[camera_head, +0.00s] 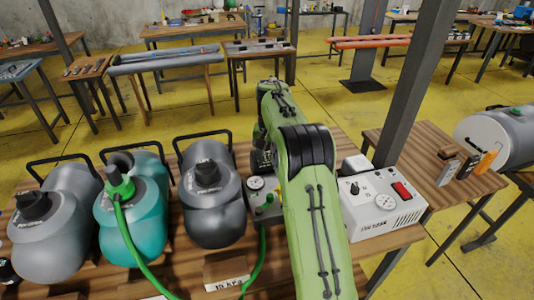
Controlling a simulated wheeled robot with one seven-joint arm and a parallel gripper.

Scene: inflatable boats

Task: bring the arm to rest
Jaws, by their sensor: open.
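My green arm (318,235) reaches from the bottom edge up over the wooden workbench, bends at a black joint and folds downward at its far end. A dark part below that end, which looks like my gripper (262,160), is open over the bench and partly hidden by the arm. Nothing can be seen held in it. A small unit with a gauge and a green hose (264,200) stands just in front of it, partly behind the arm.
A grey bottle (55,240), a teal bottle (138,220) and a dark grey bottle (213,205) stand left of my arm. A white control box (383,208) is close on the right. A grey post (413,85) rises behind it. Yellow floor (180,120) lies beyond.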

